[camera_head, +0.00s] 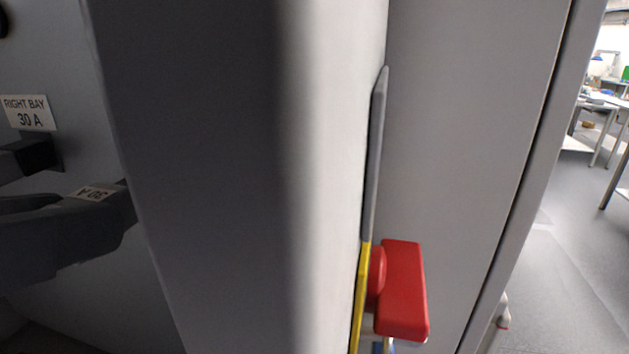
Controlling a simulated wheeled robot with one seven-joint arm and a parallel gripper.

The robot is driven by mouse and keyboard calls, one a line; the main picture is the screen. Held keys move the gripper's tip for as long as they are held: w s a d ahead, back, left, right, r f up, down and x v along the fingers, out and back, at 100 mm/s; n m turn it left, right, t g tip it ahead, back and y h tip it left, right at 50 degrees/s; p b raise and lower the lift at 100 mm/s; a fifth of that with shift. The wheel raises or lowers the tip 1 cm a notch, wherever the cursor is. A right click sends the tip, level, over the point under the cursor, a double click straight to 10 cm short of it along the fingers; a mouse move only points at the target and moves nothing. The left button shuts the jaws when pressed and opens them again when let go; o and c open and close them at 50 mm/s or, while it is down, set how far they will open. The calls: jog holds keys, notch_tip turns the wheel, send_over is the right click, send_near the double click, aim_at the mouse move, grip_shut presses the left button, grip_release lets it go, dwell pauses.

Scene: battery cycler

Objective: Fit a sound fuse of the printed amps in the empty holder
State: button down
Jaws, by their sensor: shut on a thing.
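A white label (27,112) reading "RIGHT BAY 30 A" is on the grey inner panel at the left. A dark block (40,155) sits just above this part, against the panel. I cannot tell whether the dark part holds a fuse. No loose fuse shows clearly.
A wide grey cabinet upright (235,180) fills the middle, very close, and hides much behind it. A red handle (403,290) on a yellow plate (359,300) sticks out at its right. Open floor (560,290) and benches (600,105) lie at the far right.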

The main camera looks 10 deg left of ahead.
jog(key=shift+w+d, duration=0.1)
jog(key=shift+w, duration=1.05)
dwell(1.5)
jog(key=c, duration=1.1)
grip_release()
jog(key=shift+s, duration=0.1)
